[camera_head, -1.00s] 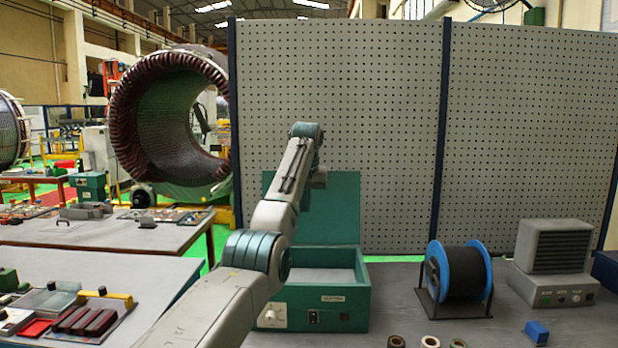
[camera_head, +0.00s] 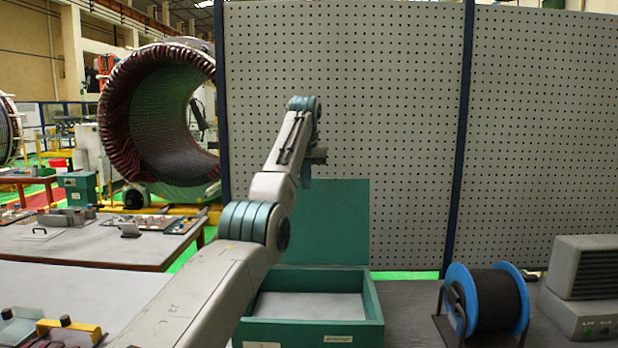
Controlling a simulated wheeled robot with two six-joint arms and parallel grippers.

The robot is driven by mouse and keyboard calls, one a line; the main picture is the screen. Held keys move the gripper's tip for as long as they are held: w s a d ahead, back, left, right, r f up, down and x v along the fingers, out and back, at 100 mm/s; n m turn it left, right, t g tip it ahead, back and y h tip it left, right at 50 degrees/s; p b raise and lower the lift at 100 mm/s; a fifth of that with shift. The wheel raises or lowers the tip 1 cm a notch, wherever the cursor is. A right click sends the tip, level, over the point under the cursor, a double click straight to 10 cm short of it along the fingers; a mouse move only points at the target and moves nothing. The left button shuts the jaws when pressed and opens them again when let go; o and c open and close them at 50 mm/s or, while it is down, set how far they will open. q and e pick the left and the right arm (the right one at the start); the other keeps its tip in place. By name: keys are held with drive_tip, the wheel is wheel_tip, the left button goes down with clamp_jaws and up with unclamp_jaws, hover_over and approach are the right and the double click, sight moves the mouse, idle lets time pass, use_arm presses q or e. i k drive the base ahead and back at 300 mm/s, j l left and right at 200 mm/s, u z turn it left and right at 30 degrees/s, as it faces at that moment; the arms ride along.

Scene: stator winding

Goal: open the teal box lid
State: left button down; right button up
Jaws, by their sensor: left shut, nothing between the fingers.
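The teal box (camera_head: 372,306) stands on the grey bench, below the middle of the picture. Its lid (camera_head: 345,225) is up, standing roughly upright at the back of the box in front of the pegboard. The inside of the box shows a pale, bare floor. My left arm reaches in from the lower left, across the left side of the box. My left gripper (camera_head: 306,178) hangs at the arm's far end, above the box and near the lid's upper left; it is shut and empty. I cannot tell whether it touches the lid. My right gripper is not in view.
A blue spool of dark wire (camera_head: 485,300) on a stand is right of the box. A grey vented unit (camera_head: 590,285) stands at the far right. A pegboard (camera_head: 400,120) closes off the back. Side tables with parts (camera_head: 90,245) are at the left.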

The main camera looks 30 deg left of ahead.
sight(330, 220)
drive_tip(key=i+j, duration=1)
